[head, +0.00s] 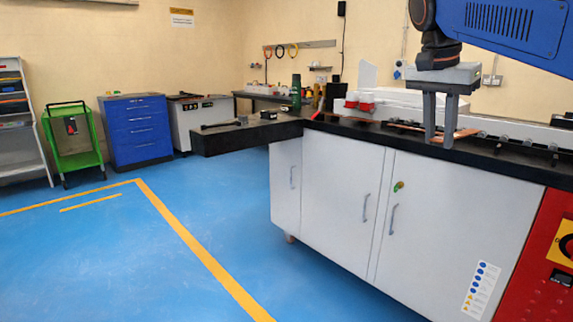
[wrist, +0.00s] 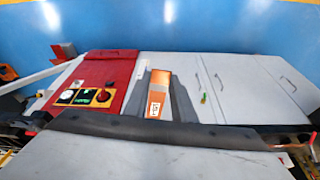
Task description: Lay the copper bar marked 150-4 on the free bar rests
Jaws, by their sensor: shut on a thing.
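My gripper (head: 437,140) points down over the right-hand black worktop in the head view. In the wrist view its two grey fingers stand on either side of a copper bar (wrist: 160,82) and are shut on it. The bar carries a white label whose print is too small to read surely. In the head view copper (head: 466,133) shows just right of the fingertips, low over the worktop. Another copper-coloured strip (head: 406,126) lies left of the fingers. Small dark posts (head: 503,142) stand along the worktop; I cannot tell which are free bar rests.
The black worktop (head: 505,164) tops white cabinets (head: 335,190), with a red control panel (head: 545,260) at the right. Red-and-white items (head: 359,103) and a green bottle (head: 296,90) stand farther left. The blue floor (head: 120,250) is clear.

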